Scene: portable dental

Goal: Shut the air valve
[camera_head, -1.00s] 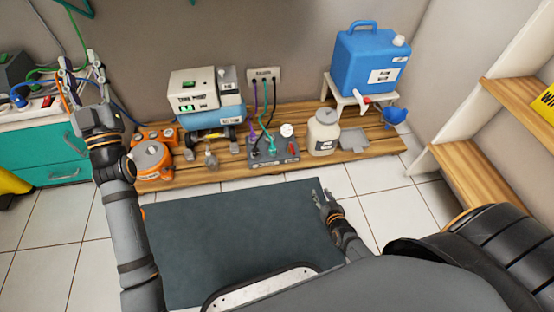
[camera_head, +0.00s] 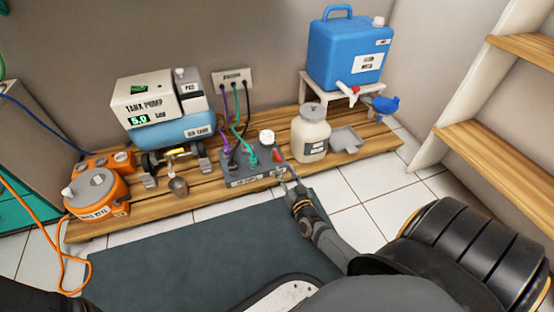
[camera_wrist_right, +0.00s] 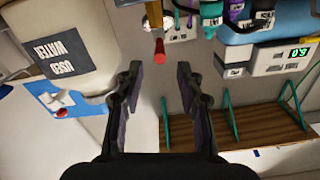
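A grey box (camera_head: 250,168) with a round white gauge (camera_head: 267,137) stands on the wooden platform. A small red-ended lever (camera_head: 278,156) is at its right end. In the right wrist view a red-tipped lever (camera_wrist_right: 159,48) hangs just beyond the gap between my fingertips; nothing marks it clearly as the air valve. My right gripper (camera_head: 287,178) is at the box's front right corner. The right wrist view shows its fingers (camera_wrist_right: 159,70) apart and empty. Contact with the lever cannot be told. My left gripper is out of view.
The used-water bottle (camera_head: 311,136) stands right of the box; tubes (camera_head: 236,119) rise behind it. The tank pump (camera_head: 160,105), with a yellow part (camera_head: 178,152), and an orange unit (camera_head: 96,193) stand left. A blue canister (camera_head: 345,57) sits back right. The dark mat (camera_head: 190,255) is clear.

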